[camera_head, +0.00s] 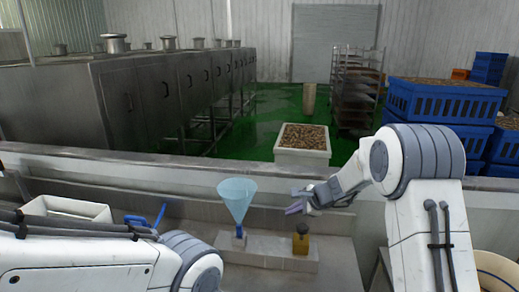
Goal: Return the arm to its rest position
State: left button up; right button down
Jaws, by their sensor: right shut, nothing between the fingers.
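My right arm comes in from the right, and its gripper (296,206) is shut and empty. No contact with either shows.
The funnel and yellow object stand on a pale block (267,251). A white tray (66,209) and a blue-handled item (146,221) are at left. A low wall (120,167) runs behind. Beyond are a filled white bin (302,157) and blue crates (443,102).

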jog(key=s+a+r+n+g+b, duration=0.1)
jog(key=s+a+n+g, duration=0.2)
jog(key=s+a+n, duration=0.6)
jog(key=s+a+r+n+g+b, duration=0.15)
jog(key=s+a+n, duration=0.35)
jog(key=s, duration=0.8)
jog(key=s+d+f+n+g+h+b, duration=0.1)
jog(key=s+n, duration=0.4)
jog(key=s, duration=0.5)
jog(key=s+d+f+n+g+h+b, duration=0.1)
jog(key=s+d+f+n+h, duration=0.1)
jog(key=s+n, duration=0.4)
jog(key=s+d+h, duration=0.1)
jog(key=s+d, duration=0.1)
jog(key=s, duration=0.2)
jog(key=shift+s+d+h, duration=0.3)
jog(key=shift+s+d, duration=0.05)
jog(key=shift+s, duration=0.05)
